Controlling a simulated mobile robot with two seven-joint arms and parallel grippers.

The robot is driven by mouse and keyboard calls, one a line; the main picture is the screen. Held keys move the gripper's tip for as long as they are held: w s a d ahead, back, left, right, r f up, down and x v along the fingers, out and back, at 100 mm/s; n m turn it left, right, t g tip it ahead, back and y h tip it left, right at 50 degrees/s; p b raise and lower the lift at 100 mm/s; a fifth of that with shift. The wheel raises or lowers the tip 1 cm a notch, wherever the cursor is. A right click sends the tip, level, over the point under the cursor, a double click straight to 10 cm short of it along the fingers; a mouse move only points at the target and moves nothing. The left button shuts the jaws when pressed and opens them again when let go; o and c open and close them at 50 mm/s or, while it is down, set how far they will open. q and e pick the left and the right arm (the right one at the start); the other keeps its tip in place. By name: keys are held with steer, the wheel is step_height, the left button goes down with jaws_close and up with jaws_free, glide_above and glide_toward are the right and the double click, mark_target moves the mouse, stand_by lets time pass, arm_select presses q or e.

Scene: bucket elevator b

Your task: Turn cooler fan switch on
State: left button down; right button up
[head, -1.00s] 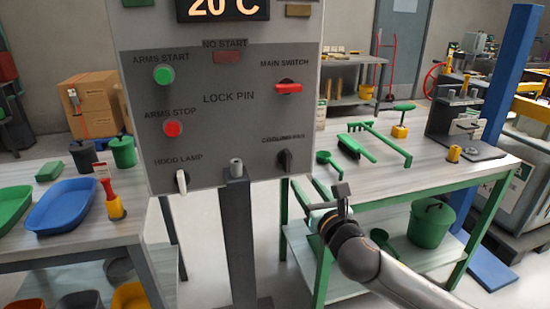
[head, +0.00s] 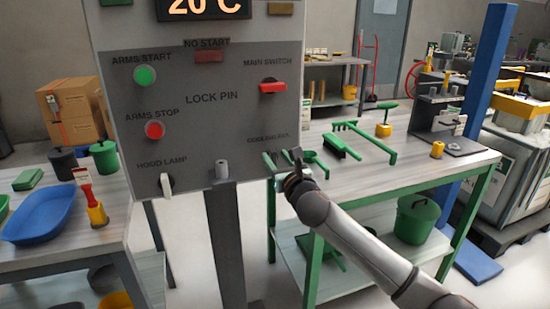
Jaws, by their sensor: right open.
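The grey control panel (head: 200,110) stands in front of me. The cooler fan label (head: 267,138) is at its lower right, small and hard to read. The black cooler fan switch below that label is hidden by my right gripper, so I cannot tell its position. My right gripper (head: 283,159) is open at the panel's lower right corner, with its arm coming in from the lower right. I cannot tell whether its fingers touch the switch. My left gripper is not in view.
The panel also carries a red main switch (head: 273,87), a green button (head: 145,76), a red button (head: 155,130) and a white hood lamp switch (head: 166,184). A table (head: 455,166) with green tools stands to the right, behind my arm.

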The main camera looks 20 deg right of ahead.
steer(key=shift+w, duration=0.7)
jaws_close()
